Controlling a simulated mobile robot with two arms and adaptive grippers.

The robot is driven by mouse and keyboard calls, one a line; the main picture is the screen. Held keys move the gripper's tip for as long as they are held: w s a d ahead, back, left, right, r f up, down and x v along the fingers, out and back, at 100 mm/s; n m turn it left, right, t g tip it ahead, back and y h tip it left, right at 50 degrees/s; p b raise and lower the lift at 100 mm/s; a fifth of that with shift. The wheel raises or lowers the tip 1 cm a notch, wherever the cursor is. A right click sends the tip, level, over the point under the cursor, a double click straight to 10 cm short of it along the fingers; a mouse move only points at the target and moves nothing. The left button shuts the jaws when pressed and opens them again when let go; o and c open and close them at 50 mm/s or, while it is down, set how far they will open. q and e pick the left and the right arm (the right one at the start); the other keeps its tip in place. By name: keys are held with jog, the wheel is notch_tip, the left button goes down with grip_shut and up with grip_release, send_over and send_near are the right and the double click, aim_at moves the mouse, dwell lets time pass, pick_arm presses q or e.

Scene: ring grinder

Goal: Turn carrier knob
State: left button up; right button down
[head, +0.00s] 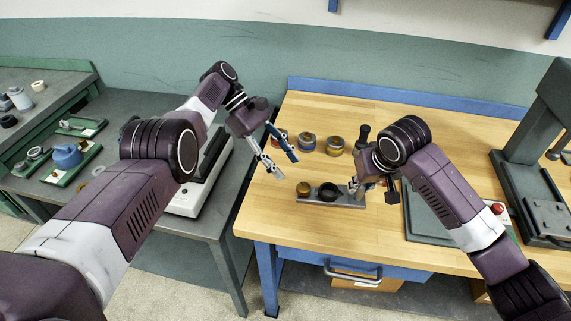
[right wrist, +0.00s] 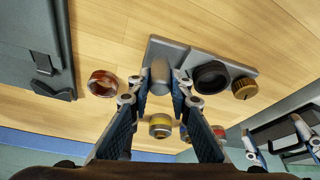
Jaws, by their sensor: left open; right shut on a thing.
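A grey metal carrier plate (head: 345,201) lies on the wooden bench. It bears a knurled brass knob (head: 303,188) at its left end and a black ring (head: 328,191) beside it; both also show in the right wrist view, the brass knob (right wrist: 244,88) and the black ring (right wrist: 210,77). A grey cylindrical knob (right wrist: 160,70) stands at the plate's other end. My right gripper (right wrist: 161,82) is shut on this grey knob, which its fingers largely hide in the head view. My left gripper (head: 287,165) is open and empty, above the bench left of the plate.
Behind the plate stand several small banded pots, one with a blue band (head: 307,142) and one with a yellow band (head: 335,146). An amber ring (right wrist: 102,84) lies near the plate. A dark press (head: 530,180) stands at right. Bare wood lies in front of the plate.

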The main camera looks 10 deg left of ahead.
aim_at(267, 177)
pick_arm(q)
jog(key=w+f+n+t, duration=0.1)
jog(key=w+a+f+n+t, duration=0.1)
jog(key=f, duration=0.1)
jog(key=w+a+f+n+t+h, duration=0.1)
jog(key=shift+w+a+f, duration=0.1)
jog(key=shift+a+f, duration=0.05)
jog(key=shift+f, duration=0.2)
jog(key=a+f+n+t, duration=0.2)
jog(key=a+n+t, duration=0.1)
jog(key=shift+t+h, duration=0.3)
jog(key=s+n+t, duration=0.1)
jog(key=s+a+n, duration=0.1)
jog(key=s, duration=0.1)
jog(key=s+r+n+t, duration=0.1)
jog(key=s, duration=0.1)
jog(key=shift+a+t, duration=0.3)
jog(key=shift+n+t+h, duration=0.6)
jog(key=shift+n, duration=0.3)
jog(key=s+r, duration=0.1)
jog(key=s, duration=0.1)
jog(key=s+d+r, duration=0.1)
jog(key=s, duration=0.2)
jog(key=s+r, duration=0.2)
jog(key=shift+s+d+r, duration=0.1)
jog(key=shift+s+d, duration=0.2)
jog(key=shift+d, duration=0.25)
jog(key=x, duration=1.1)
jog(key=shift+w+d, duration=0.2)
jog(key=shift+w, duration=0.05)
